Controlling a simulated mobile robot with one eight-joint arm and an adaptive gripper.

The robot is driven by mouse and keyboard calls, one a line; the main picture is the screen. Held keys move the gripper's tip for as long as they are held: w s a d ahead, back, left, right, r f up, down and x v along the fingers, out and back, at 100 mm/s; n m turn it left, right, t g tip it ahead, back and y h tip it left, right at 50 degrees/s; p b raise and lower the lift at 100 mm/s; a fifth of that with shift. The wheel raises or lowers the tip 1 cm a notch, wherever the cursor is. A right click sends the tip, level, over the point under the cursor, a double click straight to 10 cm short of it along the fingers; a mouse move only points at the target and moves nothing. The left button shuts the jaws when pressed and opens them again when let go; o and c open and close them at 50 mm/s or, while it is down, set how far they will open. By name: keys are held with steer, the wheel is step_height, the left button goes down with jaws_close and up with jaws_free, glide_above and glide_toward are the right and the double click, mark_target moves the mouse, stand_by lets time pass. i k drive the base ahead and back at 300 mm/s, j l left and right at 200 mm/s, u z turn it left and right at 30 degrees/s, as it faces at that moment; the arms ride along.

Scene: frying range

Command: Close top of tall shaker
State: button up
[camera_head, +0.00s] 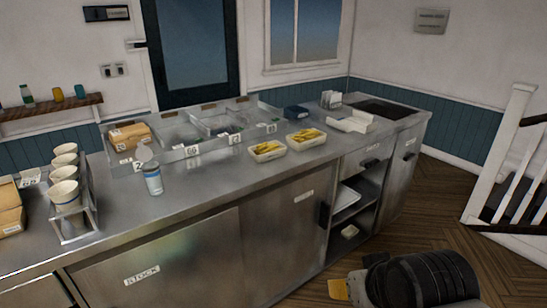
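The tall shaker (153,181) stands upright on the steel counter, left of the middle, in the head view. It is a small pale cylinder with a blue band. Its round grey top (146,154) appears tipped up above the body, so the shaker looks open. My gripper (345,289) is partly in view at the bottom edge, in front of and below the counter. It is far to the right of the shaker and not touching it. An orange patch shows at its tip; the fingers are not clear enough to tell their state.
The steel counter (215,195) has clear room in front of and right of the shaker. A rack of stacked cups (65,192) stands to the left. Divided trays (190,148) lie behind. Two tubs of yellow food (268,151) sit to the right. Open shelves (348,207) are below.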

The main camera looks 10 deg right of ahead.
mark_target(142, 153)
steer(key=k+j+u, duration=0.15)
steer(key=j, duration=0.3)
steer(key=k+j+u, duration=0.2)
steer(key=j, duration=0.3)
steer(key=j+u, duration=0.15)
steer(key=j, duration=0.35)
